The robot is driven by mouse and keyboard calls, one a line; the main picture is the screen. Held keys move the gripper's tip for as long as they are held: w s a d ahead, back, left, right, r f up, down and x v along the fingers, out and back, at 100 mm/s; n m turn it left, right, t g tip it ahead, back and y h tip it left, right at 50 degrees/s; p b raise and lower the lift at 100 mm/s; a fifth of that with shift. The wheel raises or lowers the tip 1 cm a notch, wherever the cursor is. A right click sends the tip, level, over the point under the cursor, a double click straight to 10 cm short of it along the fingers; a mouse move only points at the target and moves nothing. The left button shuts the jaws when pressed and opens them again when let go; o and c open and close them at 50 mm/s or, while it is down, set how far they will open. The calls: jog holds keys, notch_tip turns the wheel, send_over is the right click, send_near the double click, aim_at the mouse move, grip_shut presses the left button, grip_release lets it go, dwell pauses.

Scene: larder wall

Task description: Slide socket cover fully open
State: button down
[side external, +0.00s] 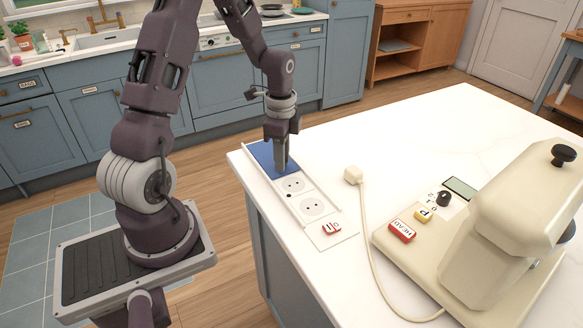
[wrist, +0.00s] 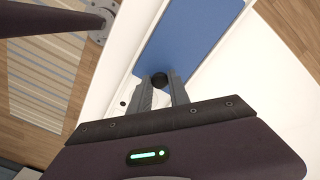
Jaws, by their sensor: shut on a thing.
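The blue socket cover (side external: 262,154) sits in a white track (side external: 320,229) at the far end of the socket strip on the counter. Two round sockets (side external: 293,185) and (side external: 312,207) show uncovered nearer the camera. My gripper (side external: 281,168) points down at the cover's near end. In the wrist view the cover (wrist: 190,35) fills the upper middle, and my gripper (wrist: 162,82) is shut on a dark round knob (wrist: 159,79) at the cover's edge. The fingers hide part of that edge.
A cream plug (side external: 353,175) with a cord lies right of the strip. A cream mixer (side external: 500,225) stands on the right of the white counter (side external: 410,125). The counter behind the plug is clear.

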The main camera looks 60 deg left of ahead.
jog(key=shift+a, duration=0.4)
jog(key=c, duration=1.3)
grip_release()
jog(key=shift+o, duration=0.2)
notch_tip(320, 180, up, 7)
jog(key=shift+r, duration=0.1)
